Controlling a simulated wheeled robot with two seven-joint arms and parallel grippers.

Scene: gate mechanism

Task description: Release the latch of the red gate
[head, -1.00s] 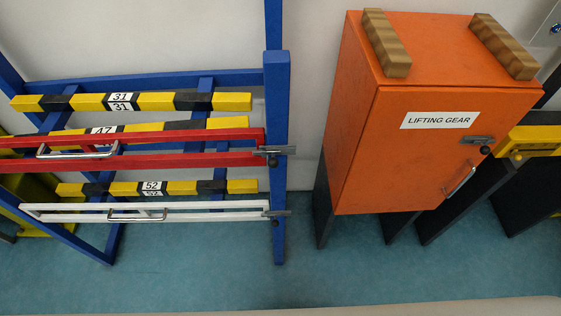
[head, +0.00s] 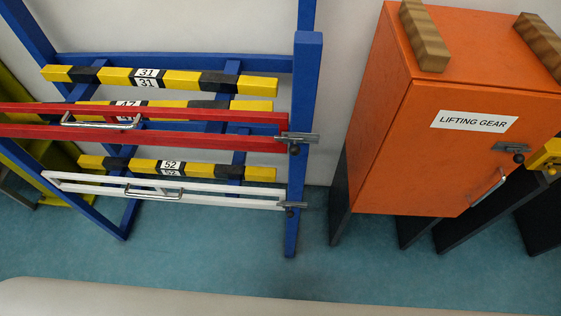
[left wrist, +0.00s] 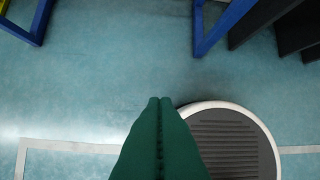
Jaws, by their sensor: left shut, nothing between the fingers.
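The red gate (head: 200,137) is a pair of red rails with a metal handle (head: 100,122), set across a blue rack in the head view. Its latch (head: 296,138) is a grey metal bolt with a dark knob at the gate's right end, lying across the blue post (head: 305,80). My left gripper (left wrist: 160,100) shows in the left wrist view as two green fingers pressed together with nothing between them. It is above the floor, away from the gate. My right gripper is in neither view.
Below the red gate is a white gate (head: 230,199) with its own latch (head: 290,206). An orange cabinet (head: 400,140) marked LIFTING GEAR stands right of the post, also latched. Teal floor (head: 240,250) lies open in front of the rack.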

